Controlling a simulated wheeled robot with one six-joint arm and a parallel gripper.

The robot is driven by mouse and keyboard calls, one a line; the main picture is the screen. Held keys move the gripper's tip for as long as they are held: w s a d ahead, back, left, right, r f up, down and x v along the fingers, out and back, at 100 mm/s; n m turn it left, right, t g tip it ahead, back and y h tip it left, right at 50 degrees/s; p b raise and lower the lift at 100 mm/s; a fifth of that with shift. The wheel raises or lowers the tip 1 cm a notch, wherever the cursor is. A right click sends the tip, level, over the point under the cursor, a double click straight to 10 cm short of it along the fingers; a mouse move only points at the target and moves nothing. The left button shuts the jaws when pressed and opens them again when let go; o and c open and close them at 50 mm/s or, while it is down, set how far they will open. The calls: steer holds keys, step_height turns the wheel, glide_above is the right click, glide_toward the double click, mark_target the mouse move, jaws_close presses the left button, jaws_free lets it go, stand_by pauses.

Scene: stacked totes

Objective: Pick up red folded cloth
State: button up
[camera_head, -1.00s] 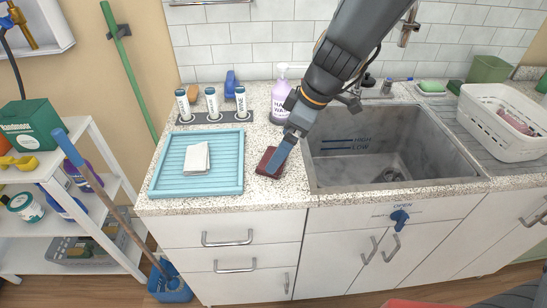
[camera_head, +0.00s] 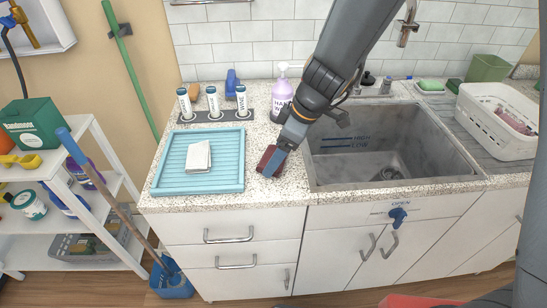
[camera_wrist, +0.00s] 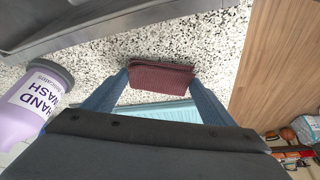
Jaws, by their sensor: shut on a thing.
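The red folded cloth (camera_head: 267,161) is at the counter's front, between the blue tray and the sink. It looks dark red and ribbed in the wrist view (camera_wrist: 161,76). My gripper (camera_head: 272,162) comes down on it from the upper right. Its two blue fingers (camera_wrist: 162,82) stand at either end of the cloth in the wrist view and are shut on it. The cloth looks slightly tilted in the head view. I cannot tell clearly whether it is clear of the counter. The fingers hide part of it in the head view.
A light blue ribbed tray (camera_head: 166,178) with a white folded cloth (camera_head: 198,156) lies to the left. The grey sink (camera_head: 330,168) is to the right. A purple hand wash bottle (camera_head: 281,96) stands behind my gripper, with labelled tubes (camera_head: 212,103) in a holder beside it.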

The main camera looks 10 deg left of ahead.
step_height(320, 180, up, 10)
steer(key=b, duration=0.1)
stand_by(0.5)
steer(key=shift+o, duration=1.3)
steer(key=shift+s+a, duration=0.1)
steer(key=shift+c, duration=0.4)
